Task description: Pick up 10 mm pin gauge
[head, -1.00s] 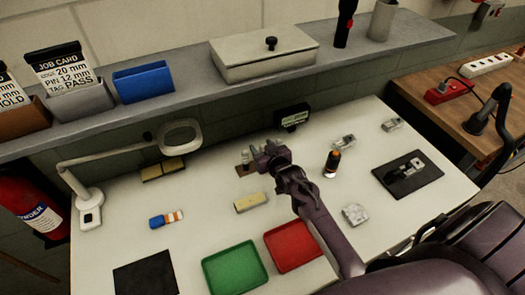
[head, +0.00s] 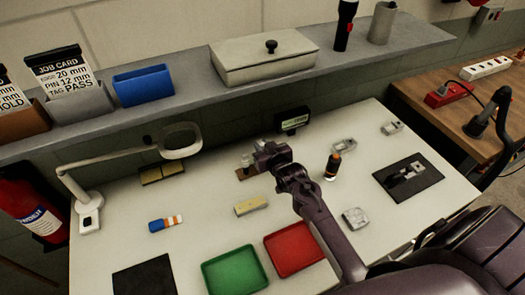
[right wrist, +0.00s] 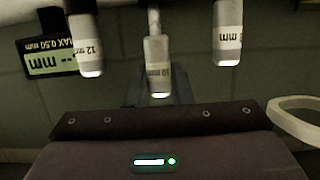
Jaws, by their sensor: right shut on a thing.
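The pin gauges stand in a small brown holder (head: 242,176) towards the back of the white table. In the right wrist view three pale handles show: one marked 12 mm (right wrist: 86,45) at left, a middle one (right wrist: 158,68) with a small blurred label, and one (right wrist: 228,35) at right with only "mm" readable. My right gripper (head: 256,158) is at the holder and partly hides the pins. It is shut on the middle pin, which lines up with its grey fingers; I take this as the 10 mm pin gauge. Whether it is clear of the holder is hidden. My left gripper is out of view.
A small display (head: 292,120) stands behind the holder. A dark bottle with an orange band (head: 332,165) is to the right. Green (head: 234,270) and red (head: 293,248) trays lie in front. A magnifier lamp (head: 180,141) stands at left.

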